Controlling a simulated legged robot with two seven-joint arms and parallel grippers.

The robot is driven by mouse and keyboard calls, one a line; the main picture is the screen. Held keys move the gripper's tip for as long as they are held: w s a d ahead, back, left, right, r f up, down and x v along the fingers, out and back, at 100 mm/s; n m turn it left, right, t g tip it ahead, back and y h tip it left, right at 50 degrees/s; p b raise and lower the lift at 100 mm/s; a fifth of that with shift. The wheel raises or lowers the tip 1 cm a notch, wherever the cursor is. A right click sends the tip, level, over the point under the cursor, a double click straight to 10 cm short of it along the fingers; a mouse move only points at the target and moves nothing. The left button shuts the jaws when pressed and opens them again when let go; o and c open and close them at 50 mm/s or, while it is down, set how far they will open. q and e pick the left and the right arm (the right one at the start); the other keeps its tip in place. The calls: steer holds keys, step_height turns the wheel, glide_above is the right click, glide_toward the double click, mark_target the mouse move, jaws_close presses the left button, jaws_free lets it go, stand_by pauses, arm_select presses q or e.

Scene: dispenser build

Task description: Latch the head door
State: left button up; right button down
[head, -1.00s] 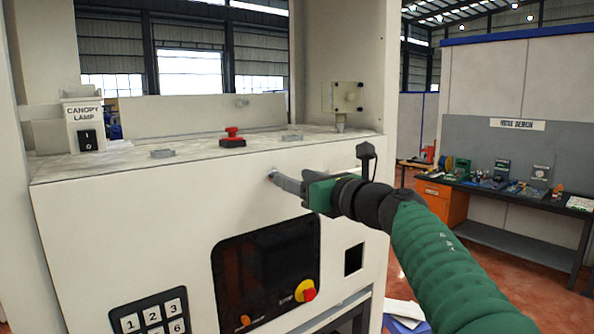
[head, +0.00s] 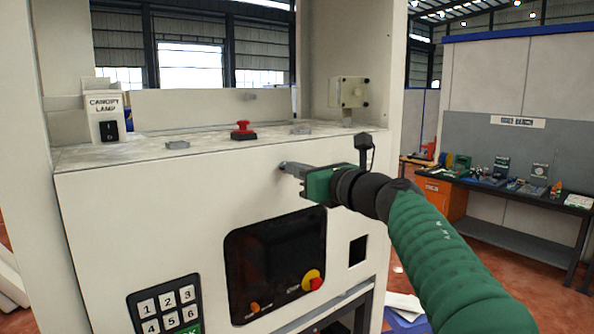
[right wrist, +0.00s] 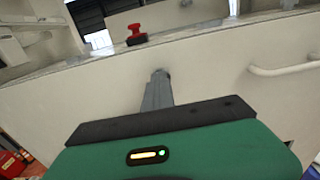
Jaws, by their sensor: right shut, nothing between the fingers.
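The head door appears to be the white front panel (head: 150,220) of the machine, with a dark screen and a keypad set in it. It looks closed or nearly so; I cannot tell whether it is fully flush. A black piece (head: 365,143), possibly the latch, stands upright by its top right corner, partly behind my arm. My right gripper (head: 284,167) is shut and empty, its tips at the panel's upper middle, touching or very close. In the right wrist view its grey fingers (right wrist: 157,92) point at the white panel (right wrist: 215,80). My left gripper is not in view.
A red button (head: 243,131) and a canopy lamp switch box (head: 106,118) stand on the ledge above. A white bar handle (right wrist: 285,69) shows on the right. A workbench (head: 510,194) stands far right.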

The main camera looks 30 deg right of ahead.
steer(key=c, duration=2.2)
jaws_free()
steer(key=shift+w+a+f, duration=0.1)
steer(key=shift+w+f, duration=0.05)
steer(key=shift+f, duration=0.2)
